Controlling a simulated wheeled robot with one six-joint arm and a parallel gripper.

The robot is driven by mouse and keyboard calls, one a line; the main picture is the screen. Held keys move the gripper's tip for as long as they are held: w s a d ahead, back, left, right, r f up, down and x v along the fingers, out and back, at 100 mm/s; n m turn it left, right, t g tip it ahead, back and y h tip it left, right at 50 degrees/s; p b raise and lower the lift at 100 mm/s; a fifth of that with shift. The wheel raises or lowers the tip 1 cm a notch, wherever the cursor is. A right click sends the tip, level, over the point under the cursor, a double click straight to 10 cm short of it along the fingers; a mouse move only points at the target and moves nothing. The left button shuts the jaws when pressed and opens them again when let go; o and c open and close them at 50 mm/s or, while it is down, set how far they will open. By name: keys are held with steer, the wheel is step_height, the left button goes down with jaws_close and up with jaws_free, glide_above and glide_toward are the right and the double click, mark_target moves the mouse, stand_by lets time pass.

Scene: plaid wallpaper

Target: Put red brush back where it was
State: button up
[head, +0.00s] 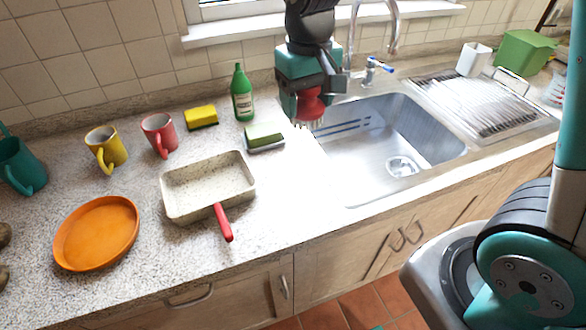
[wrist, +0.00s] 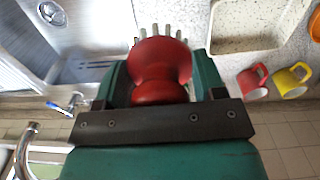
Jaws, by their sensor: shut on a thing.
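The red brush (head: 310,104) has a rounded red handle and pale bristles that point down. My gripper (head: 311,90) is shut on its red handle and holds it in the air near the left edge of the sink. In the wrist view the red brush (wrist: 160,68) sits between both fingers of my gripper (wrist: 160,82), with its bristles at the far end. The picture does not clearly show how high the bristles are above the counter.
The steel sink (head: 345,190) is right of the brush, with a faucet (head: 392,30) behind. A green sponge (head: 263,134), green bottle (head: 242,95), yellow sponge (head: 201,117), pan (head: 190,190), orange plate (head: 97,233) and mugs (head: 160,134) stand left. A drying rack (head: 480,105) lies right.

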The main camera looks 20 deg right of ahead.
steer(key=shift+w+f, duration=0.1)
steer(key=shift+f, duration=0.05)
step_height(320, 180, down, 19)
steer(key=shift+f+p, duration=0.15)
steer(key=shift+p, duration=1)
steer(key=o, duration=1)
steer(key=shift+f, duration=0.1)
steer(key=shift+c, duration=0.2)
step_height(320, 180, up, 12)
steer(key=b, duration=0.2)
steer(key=s+a+r+n+y, duration=0.2)
steer(key=s+r, duration=0.4)
steer(key=s, duration=0.3)
steer(key=s+a+r+n+y, duration=0.2)
steer(key=s+r+n, duration=0.2)
steer(key=s+r, duration=0.3)
steer(key=shift+s+a, duration=0.35)
steer(key=shift+s, duration=0.9)
